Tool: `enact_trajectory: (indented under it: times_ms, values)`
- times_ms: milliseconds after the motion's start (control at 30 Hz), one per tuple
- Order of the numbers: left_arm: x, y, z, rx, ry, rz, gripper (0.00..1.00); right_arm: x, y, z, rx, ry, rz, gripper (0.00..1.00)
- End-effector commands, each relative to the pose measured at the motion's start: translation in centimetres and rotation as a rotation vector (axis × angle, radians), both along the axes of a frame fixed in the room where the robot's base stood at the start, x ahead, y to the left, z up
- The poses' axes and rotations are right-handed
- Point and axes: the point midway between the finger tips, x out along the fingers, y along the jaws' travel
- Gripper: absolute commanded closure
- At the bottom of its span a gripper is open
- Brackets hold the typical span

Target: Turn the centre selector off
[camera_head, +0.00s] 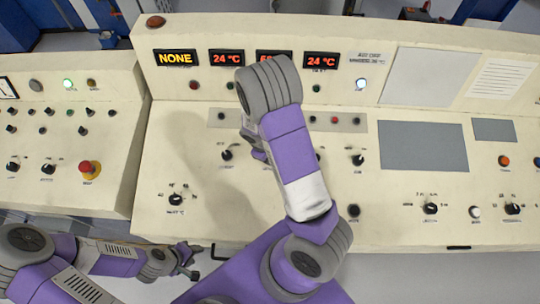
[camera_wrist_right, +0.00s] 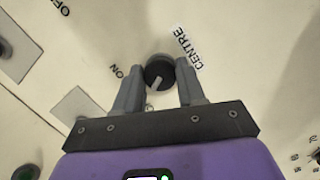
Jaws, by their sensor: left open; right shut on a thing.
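The centre selector (camera_wrist_right: 158,68) is a dark round knob with a pale pointer mark, beside the printed word CENTRE in the right wrist view. The mark slants toward the lower left of that picture; an ON label is left of the knob. My right gripper (camera_wrist_right: 160,82) has one finger on each side of the knob and is shut on it. In the head view my right arm hides the selector and most of that gripper. My left gripper (camera_head: 190,266) is open and empty, low at the left, by the console's front edge.
The sloped cream console (camera_head: 200,135) carries other black selectors, such as one (camera_head: 227,155) left of my right arm and one (camera_head: 358,160) right of it. A red emergency button (camera_head: 87,167) is on the left panel. Displays (camera_head: 176,58) line the top.

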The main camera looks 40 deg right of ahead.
Motion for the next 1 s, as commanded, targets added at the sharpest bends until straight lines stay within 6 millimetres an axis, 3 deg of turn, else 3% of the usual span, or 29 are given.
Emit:
enact_trajectory:
  times_ms: [733, 767, 900, 1000]
  values:
    - [0.01, 0.01, -0.5, 0.0, 0.0, 0.0, 0.57, -0.05, -0.03, 0.04, -0.017, 0.015, 0.089, 0.91]
    - [0.0, 0.0, -0.5, 0.0, 0.0, 0.0, 0.57, -0.05, -0.03, 0.04, -0.017, 0.015, 0.089, 0.58]
    - [0.0, 0.0, -0.5, 0.0, 0.0, 0.0, 0.57, -0.03, -0.03, 0.03, -0.017, 0.014, 0.088, 0.36]
    - [0.0, 0.0, -0.5, 0.0, 0.0, 0.0, 0.57, -0.02, -0.02, 0.03, -0.016, 0.014, 0.087, 0.35]
